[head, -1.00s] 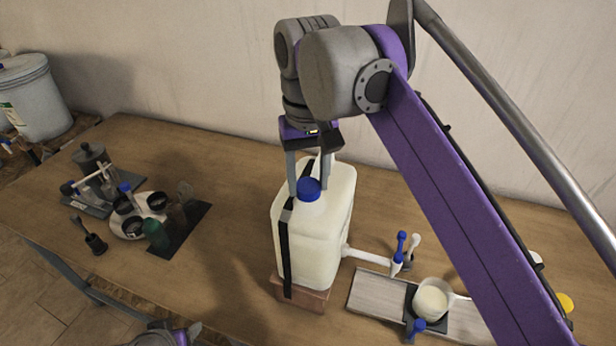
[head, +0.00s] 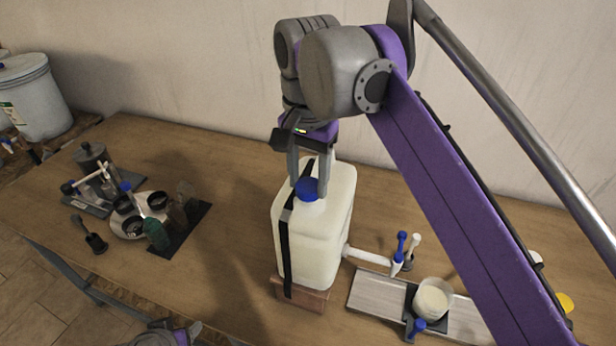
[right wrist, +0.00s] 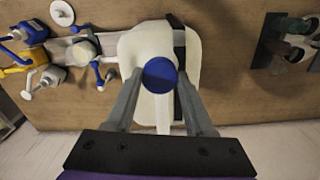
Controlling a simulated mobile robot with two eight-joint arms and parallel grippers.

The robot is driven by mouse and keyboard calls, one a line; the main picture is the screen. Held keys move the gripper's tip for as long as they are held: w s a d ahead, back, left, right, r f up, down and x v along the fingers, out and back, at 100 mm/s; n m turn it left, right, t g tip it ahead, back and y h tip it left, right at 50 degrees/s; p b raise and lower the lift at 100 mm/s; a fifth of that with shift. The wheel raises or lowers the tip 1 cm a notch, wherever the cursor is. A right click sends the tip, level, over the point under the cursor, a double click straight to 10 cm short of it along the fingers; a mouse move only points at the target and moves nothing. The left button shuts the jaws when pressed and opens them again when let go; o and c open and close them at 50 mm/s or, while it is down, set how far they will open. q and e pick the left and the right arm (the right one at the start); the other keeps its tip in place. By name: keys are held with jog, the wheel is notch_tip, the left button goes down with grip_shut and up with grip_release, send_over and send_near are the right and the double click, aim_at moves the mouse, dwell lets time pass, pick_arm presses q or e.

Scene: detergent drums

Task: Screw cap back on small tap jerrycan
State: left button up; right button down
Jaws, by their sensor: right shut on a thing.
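The small tap jerrycan (head: 318,235) is white, with a black strap down its side and a tap spout at its lower right. It stands upright on a brown block. The blue cap (head: 307,189) sits at the top of its neck. My right gripper (head: 308,182) points down from above, its fingers on either side of the cap and shut on it. The right wrist view shows the blue cap (right wrist: 160,75) between the two fingertips. Whether the thread is engaged is hidden. Only a part of my left arm shows at the bottom edge; its gripper fingers cannot be made out.
A wooden board (head: 370,290) with a white cup (head: 433,298) lies right of the jerrycan, by blue and white taps. A round tray (head: 140,228) with dark cups and a green bottle stands left. A grey drum (head: 35,100) is far left. Table between is clear.

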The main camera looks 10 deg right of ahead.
dwell(0.3)
jog(key=m, duration=0.4)
grip_release()
jog(key=shift+r, duration=4)
jog(key=shift+f, duration=0.1)
